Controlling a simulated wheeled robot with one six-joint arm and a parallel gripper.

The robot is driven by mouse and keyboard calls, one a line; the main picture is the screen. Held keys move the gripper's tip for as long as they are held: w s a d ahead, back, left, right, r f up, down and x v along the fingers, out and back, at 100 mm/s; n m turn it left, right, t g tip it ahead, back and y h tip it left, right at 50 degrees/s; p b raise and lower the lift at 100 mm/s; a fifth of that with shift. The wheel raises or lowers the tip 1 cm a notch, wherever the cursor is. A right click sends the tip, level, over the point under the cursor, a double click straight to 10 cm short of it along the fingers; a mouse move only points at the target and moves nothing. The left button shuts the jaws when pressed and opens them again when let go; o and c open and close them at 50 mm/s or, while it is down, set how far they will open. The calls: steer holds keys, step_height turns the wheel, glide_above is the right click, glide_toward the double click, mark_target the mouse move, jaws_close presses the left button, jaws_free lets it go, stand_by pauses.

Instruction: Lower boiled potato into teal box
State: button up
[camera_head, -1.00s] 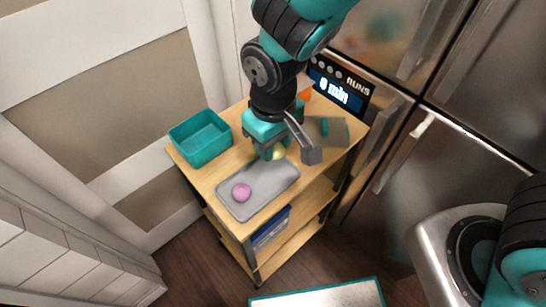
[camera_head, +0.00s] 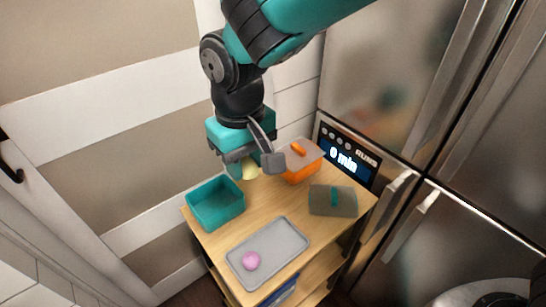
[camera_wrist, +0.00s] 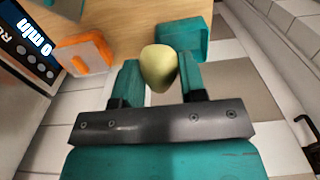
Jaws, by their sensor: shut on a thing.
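The boiled potato (camera_wrist: 159,68) is pale yellow and sits between the fingertips of my gripper (camera_wrist: 160,78) in the wrist view. In the head view my gripper (camera_head: 248,168) is shut on the potato (camera_head: 250,172), which shows partly below the fingers, held above the cart top. The open teal box (camera_head: 216,204) stands at the left corner of the cart and looks empty. It lies left of and below my gripper in the head view.
A grey tray (camera_head: 285,235) with a pink round thing (camera_head: 251,261) lies at the cart's front. A wall is behind the teal box.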

glide_above(209, 215)
step_height(209, 215, down, 10)
steer(key=shift+f+b, duration=0.2)
steer(key=shift+b, duration=0.2)
stand_by(0.4)
steer(key=shift+f+b, duration=1.1)
steer(key=shift+f, duration=1.15)
steer(key=o, duration=1)
